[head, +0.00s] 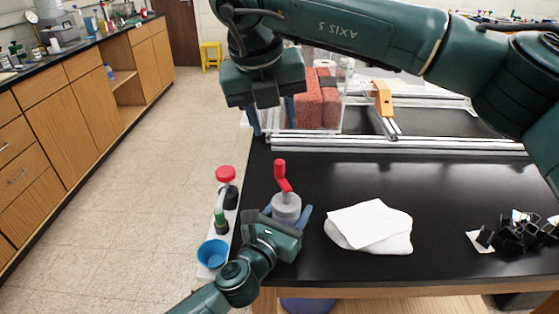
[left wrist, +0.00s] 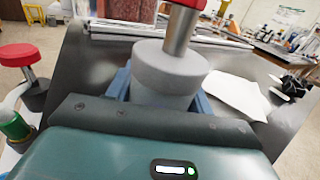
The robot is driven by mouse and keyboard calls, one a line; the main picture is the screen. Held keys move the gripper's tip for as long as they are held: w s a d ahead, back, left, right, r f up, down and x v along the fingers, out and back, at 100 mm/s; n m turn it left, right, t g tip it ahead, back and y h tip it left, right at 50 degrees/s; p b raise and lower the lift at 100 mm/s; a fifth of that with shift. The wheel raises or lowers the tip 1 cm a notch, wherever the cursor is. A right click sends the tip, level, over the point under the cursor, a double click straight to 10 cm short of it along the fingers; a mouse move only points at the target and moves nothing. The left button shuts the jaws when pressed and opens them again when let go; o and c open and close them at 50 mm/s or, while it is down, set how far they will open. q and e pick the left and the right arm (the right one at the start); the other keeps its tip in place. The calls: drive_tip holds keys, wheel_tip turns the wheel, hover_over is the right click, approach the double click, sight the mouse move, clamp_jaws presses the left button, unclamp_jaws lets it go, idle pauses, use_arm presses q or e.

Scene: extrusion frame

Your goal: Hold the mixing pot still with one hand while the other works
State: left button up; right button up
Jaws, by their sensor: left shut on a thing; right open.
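The mixing pot (head: 287,207) is a grey cylinder with a red crank handle (head: 282,176) standing up from its top. It stands upright on the black table near the left edge. My left gripper (head: 288,213) is shut on the pot, with its blue fingers on either side of it. In the left wrist view the grey pot (left wrist: 168,75) sits between the blue fingers, and the crank's metal shaft rises from it. My right gripper (head: 273,115) is open and empty, held above the table's far left corner, beyond the pot and apart from it.
A white strip at the table's left edge holds a red-topped item (head: 226,175), a green bottle (head: 221,222) and a blue bowl (head: 213,253). A folded white cloth (head: 369,226) lies right of the pot. Black clips (head: 517,235) lie far right. An aluminium frame (head: 400,144) spans the back.

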sight(279, 161)
drive_tip(key=w+f+m, duration=0.1)
drive_tip(key=f+m, duration=0.1)
drive_tip(key=f, duration=0.1)
drive_tip(key=w+f+m, duration=0.1)
drive_tip(key=f+m, duration=0.1)
drive_tip(key=f, duration=0.2)
drive_tip(key=w+d+f+m, duration=0.1)
drive_tip(key=f+m, duration=0.1)
drive_tip(key=f, duration=0.2)
drive_tip(key=shift+w+f+t, duration=0.2)
drive_tip(key=shift+t, duration=0.2)
clamp_jaws()
idle(0.4)
